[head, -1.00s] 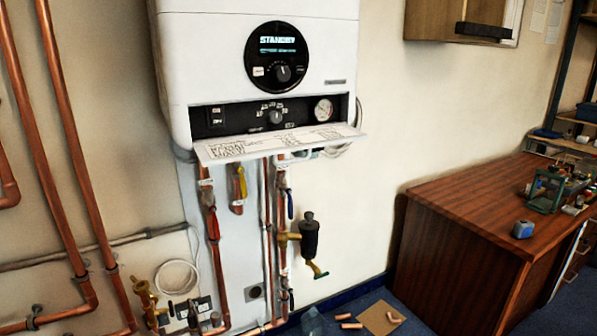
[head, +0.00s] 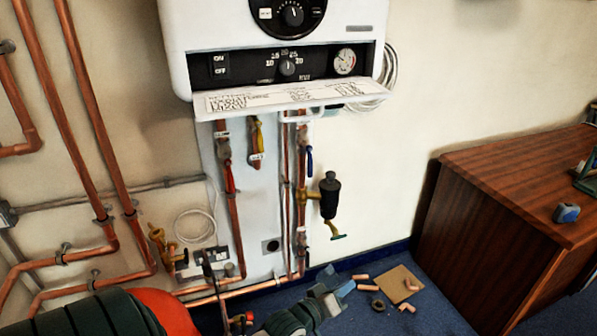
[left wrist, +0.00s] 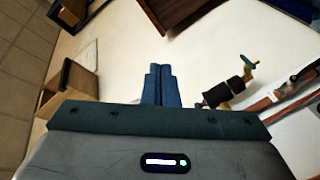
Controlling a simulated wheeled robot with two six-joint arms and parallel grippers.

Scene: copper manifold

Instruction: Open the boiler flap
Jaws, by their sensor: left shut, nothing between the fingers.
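The boiler (head: 176,55) is the white box on the wall at the top of the head view. Its flap (head: 290,97) is folded down and sticks out toward me, with a printed label on its inner face. The dark control panel behind it, with a knob (head: 288,67) and a gauge (head: 345,61), is exposed. My left gripper (head: 342,288) is low in the head view, well below the flap and apart from it. In the left wrist view its blue fingers (left wrist: 161,72) are together and empty. My right gripper is not in view.
Copper pipes and valves run below the boiler, with a black filter (head: 329,197) on the right. A wooden desk (head: 500,225) stands at the right. Pipe pieces and a cardboard sheet (head: 398,284) lie on the blue floor. The wall between boiler and desk is clear.

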